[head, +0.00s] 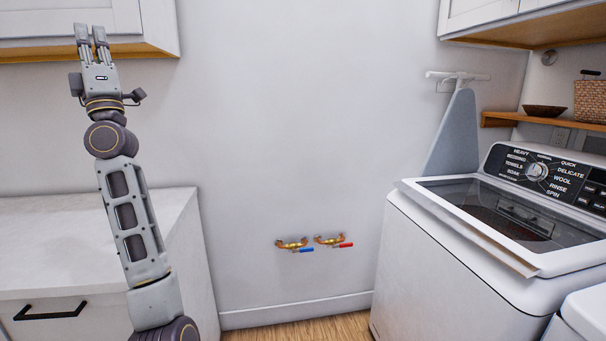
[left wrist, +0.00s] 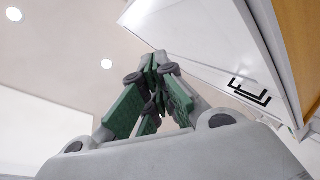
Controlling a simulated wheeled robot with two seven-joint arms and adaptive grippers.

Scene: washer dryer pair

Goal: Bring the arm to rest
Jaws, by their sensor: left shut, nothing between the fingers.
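My left arm reaches up on the left of the head view. My left gripper (head: 90,30) points upward at its end, with the fingers shut and nothing between them. It is in front of the upper left cabinet's corner in that view. In the left wrist view the gripper's fingers (left wrist: 155,75) come together, with green inner sides, against the ceiling. My right gripper is in neither view.
A white cabinet (head: 155,20) hangs at upper left, above a white counter (head: 50,230). Two wall valves (head: 292,245), blue and red, sit low in the middle. A top-load washer (head: 450,270) stands at right beside an ironing board (head: 453,135).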

